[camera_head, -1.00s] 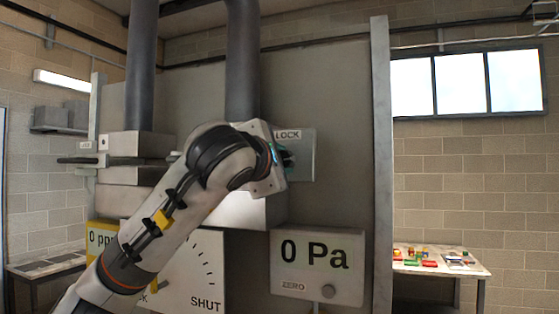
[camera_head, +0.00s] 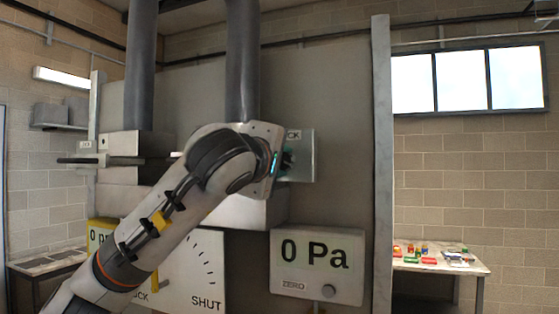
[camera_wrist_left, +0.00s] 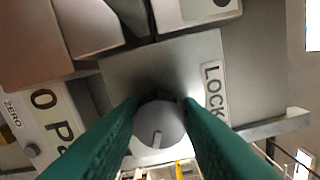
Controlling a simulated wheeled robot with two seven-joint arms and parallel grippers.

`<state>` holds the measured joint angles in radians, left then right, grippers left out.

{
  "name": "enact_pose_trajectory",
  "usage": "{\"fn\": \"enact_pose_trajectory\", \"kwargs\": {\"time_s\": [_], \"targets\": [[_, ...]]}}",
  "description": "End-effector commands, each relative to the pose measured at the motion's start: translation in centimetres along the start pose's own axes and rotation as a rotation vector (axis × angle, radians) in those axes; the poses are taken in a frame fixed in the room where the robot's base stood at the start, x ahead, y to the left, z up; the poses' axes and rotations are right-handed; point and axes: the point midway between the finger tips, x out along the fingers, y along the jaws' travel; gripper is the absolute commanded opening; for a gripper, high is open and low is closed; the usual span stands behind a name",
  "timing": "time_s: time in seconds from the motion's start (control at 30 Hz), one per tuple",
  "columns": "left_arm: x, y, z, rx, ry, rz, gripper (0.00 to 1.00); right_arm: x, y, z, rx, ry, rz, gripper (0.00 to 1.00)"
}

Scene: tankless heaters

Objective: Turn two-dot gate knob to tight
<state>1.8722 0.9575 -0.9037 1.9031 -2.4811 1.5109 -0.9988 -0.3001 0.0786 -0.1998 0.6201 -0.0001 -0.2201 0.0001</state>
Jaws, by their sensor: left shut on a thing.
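A round grey knob (camera_wrist_left: 158,125) with a pale line mark on its face sits on a metal plate (camera_wrist_left: 150,65) in the left wrist view. The plate bears a LOCK label (camera_wrist_left: 214,92). My left gripper (camera_wrist_left: 161,106) has its green fingers on both sides of the knob and is shut on it. In the head view the left wrist covers most of the plate (camera_head: 304,165), and the gripper (camera_head: 287,160) shows only in part. No "tight" mark is readable. A white tag with a dark dot (camera_wrist_left: 220,4) is cut off at the top. My right gripper is not in view.
Below the plate hangs a panel reading 0 Pa (camera_head: 318,267) with a small knob. A dial panel marked SHUT (camera_head: 196,270) is partly behind my arm. Vertical pipes (camera_head: 242,60) stand above. A table with coloured items (camera_head: 440,268) is far right.

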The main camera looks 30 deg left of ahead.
Motion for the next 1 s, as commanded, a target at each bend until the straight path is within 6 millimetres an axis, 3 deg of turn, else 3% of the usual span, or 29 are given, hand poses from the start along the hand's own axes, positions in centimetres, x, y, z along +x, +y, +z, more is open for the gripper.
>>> {"fn": "enact_pose_trajectory", "kwargs": {"time_s": [0.37, 0.4, 0.5, 0.83, 1.0], "targets": [[0.1, 0.2, -0.1, 0.006, 0.003, 0.005, 0.09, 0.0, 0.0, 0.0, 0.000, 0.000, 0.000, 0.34], [0.1, 0.2, -0.1, 0.006, 0.003, 0.005, 0.37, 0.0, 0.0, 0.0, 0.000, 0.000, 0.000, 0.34], [0.0, 0.2, -0.1, 0.005, 0.002, 0.004, 0.53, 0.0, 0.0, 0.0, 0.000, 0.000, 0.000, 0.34], [-0.2, 0.1, -0.1, 0.004, 0.001, 0.002, 0.53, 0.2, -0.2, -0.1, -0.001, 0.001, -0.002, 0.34], [-2.4, 0.3, -0.1, 0.003, 0.002, -0.003, 0.53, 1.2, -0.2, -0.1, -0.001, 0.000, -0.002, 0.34]]}}
